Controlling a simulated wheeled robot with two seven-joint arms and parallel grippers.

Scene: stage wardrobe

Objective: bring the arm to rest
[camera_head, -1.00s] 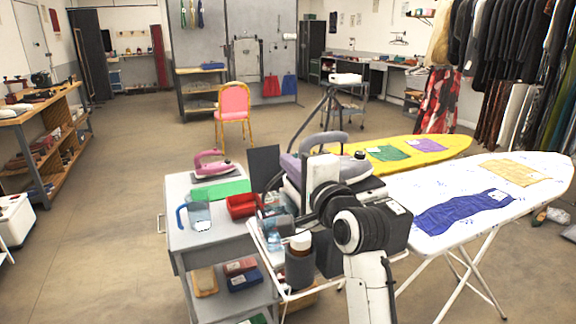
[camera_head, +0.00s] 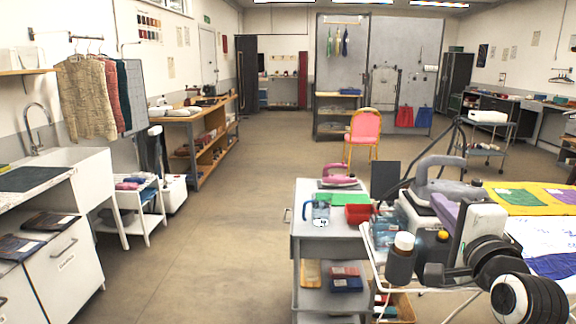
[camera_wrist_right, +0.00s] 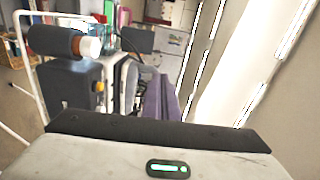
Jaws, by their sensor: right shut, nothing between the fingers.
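My right arm comes in at the lower right of the head view, with its black and white joints in front of the ironing station. My right gripper (camera_head: 480,232) is at its end, beside the grey-purple iron (camera_head: 448,178) in the picture. It is shut and empty, and its fingertips are hard to make out. In the right wrist view the pale hand with a green light and a dark edge (camera_wrist_right: 150,131) fills the bottom. No held object shows. My left gripper is not in view.
The left floor is clear.

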